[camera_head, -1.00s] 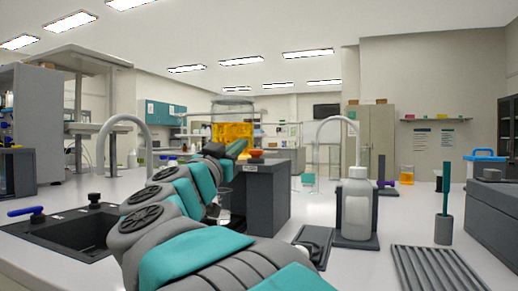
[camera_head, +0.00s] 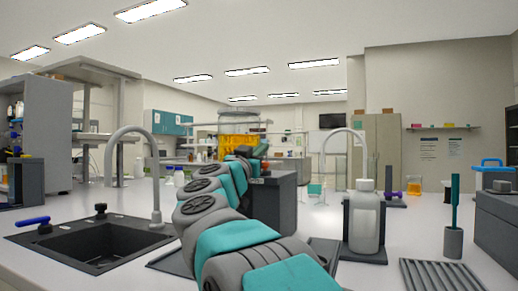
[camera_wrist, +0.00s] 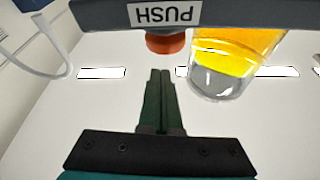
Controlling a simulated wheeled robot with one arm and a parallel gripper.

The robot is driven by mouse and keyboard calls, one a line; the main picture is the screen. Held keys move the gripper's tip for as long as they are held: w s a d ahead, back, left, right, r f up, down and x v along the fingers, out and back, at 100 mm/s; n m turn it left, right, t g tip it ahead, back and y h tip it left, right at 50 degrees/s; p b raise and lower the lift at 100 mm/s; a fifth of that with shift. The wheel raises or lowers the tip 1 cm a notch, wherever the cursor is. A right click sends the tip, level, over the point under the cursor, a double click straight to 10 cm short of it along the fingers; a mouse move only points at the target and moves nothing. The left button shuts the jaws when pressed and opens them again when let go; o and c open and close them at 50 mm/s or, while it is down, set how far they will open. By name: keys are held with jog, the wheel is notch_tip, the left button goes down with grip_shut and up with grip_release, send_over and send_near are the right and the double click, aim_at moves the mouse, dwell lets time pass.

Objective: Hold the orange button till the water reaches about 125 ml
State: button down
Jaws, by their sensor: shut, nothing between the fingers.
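The orange button (camera_wrist: 166,42) sits below the PUSH label (camera_wrist: 166,14) on a dark housing in the wrist view. My gripper (camera_wrist: 160,72) is shut and empty, its fingertips just short of the button with a small gap visible. A clear vessel of yellow-orange liquid (camera_wrist: 238,42) is right of the button. In the head view this vessel (camera_head: 232,146) stands behind my arm, and the dark grey stand (camera_head: 275,203) is partly covered by it. My gripper and the button are not clear there. No water level or 125 ml mark can be read.
A black sink (camera_head: 95,245) with a curved tap is at left. A white wash bottle (camera_head: 364,218) on a dark base, a ribbed grey tray (camera_head: 440,272) and a grey cup (camera_head: 453,242) are at right. White counter between them is partly clear.

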jog(key=shift+w+a+f, duration=0.1)
jog(key=shift+f, duration=1.25)
